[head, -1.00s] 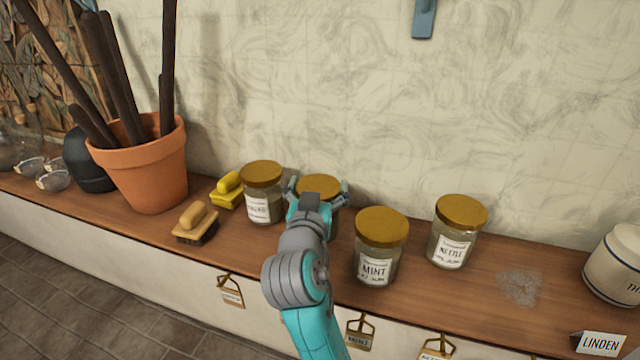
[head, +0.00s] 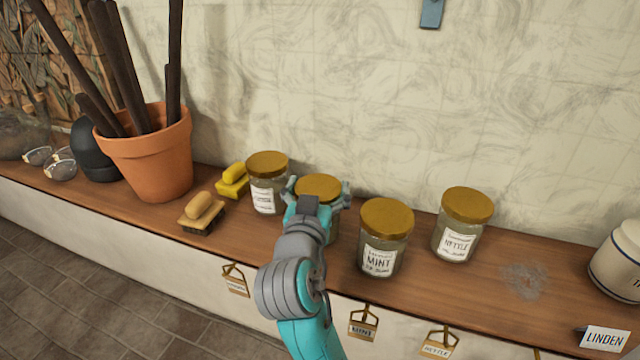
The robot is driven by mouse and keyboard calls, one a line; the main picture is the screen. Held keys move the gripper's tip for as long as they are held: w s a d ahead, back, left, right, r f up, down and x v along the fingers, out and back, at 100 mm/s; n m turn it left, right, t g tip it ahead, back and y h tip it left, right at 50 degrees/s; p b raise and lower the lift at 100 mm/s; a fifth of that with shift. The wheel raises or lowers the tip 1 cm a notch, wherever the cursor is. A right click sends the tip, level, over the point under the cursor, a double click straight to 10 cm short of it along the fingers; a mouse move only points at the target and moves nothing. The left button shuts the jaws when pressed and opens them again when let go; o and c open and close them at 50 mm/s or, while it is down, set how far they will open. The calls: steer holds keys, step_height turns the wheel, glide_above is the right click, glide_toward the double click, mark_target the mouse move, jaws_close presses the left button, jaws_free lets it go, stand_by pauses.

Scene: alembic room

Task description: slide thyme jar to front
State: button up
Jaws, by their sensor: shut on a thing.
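A glass jar with a gold lid (head: 318,184) stands on the wooden shelf between two other jars. My gripper (head: 318,192) is shut around it from the front, one finger on each side just below the lid. The gripper and wrist hide most of the jar's body, so its label cannot be read. To its left is a jar (head: 267,183) with a white label too small to read. To its right is the mint jar (head: 385,238), and beyond that the nettle jar (head: 463,225).
The wooden shelf (head: 500,310) has a grey powder patch (head: 525,280). Two brushes, one yellow (head: 233,182) and one tan (head: 202,213), and a terracotta pot (head: 155,160) stand at left. A white crock (head: 617,262) and linden card (head: 605,340) are at right. Tags hang below the front edge.

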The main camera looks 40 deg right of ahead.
steer(key=shift+w+v, duration=0.2)
steer(key=shift+v, duration=1.45)
steer(key=shift+a, duration=0.15)
steer(key=o, duration=1.1)
steer(key=shift+o, duration=0.2)
steer(key=v, duration=1.2)
